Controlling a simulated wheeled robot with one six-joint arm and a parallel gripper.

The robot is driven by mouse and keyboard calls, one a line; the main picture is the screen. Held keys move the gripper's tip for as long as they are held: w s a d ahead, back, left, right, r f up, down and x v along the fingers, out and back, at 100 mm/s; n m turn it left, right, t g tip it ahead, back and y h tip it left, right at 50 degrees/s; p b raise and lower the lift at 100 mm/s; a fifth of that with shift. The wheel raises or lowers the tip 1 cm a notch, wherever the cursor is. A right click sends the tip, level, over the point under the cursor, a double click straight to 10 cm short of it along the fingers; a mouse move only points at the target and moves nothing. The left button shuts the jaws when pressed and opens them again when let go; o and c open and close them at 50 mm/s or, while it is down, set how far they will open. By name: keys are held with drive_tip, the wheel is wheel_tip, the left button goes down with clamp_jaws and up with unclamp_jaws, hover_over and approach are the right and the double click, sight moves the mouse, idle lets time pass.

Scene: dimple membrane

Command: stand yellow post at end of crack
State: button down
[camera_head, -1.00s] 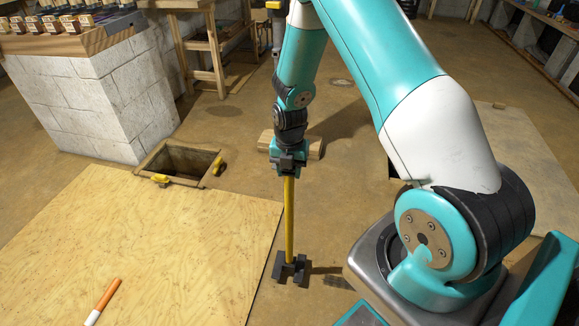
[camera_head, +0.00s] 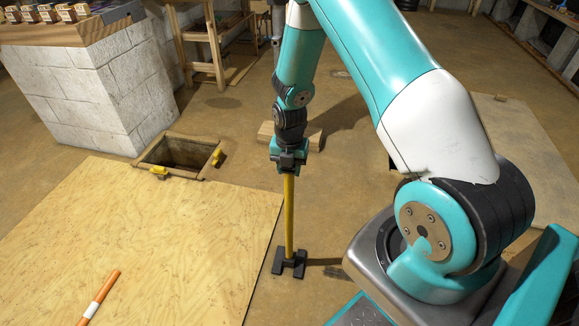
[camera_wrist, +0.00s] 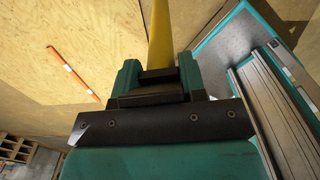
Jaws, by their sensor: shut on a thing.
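The yellow post (camera_head: 289,215) is upright, with a black foot (camera_head: 289,264) at its lower end. My gripper (camera_head: 288,163) points down and is shut on the post's upper end. The foot is close to the floor just right of the plywood sheet's edge; I cannot tell whether it touches. In the wrist view the post (camera_wrist: 160,35) runs away from between the jaws of my gripper (camera_wrist: 158,85), and its foot is hidden. I cannot make out a crack in either view.
A plywood sheet (camera_head: 150,235) covers the left floor, with an orange-and-white stick (camera_head: 98,298) on it. Behind it is an open framed pit (camera_head: 182,152) with yellow pieces at its rim. A white block counter (camera_head: 90,90) stands back left. A wooden block (camera_head: 266,132) lies behind my gripper.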

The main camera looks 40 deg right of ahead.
drive_tip(key=shift+f, duration=0.3)
idle(0.5)
drive_tip(key=c, duration=0.7)
unclamp_jaws()
drive_tip(key=shift+o, duration=0.5)
drive_tip(key=shift+f, duration=0.1)
wheel_tip(320, 180, up, 18)
drive_tip(key=p, duration=0.3)
drive_tip(key=shift+f, duration=0.2)
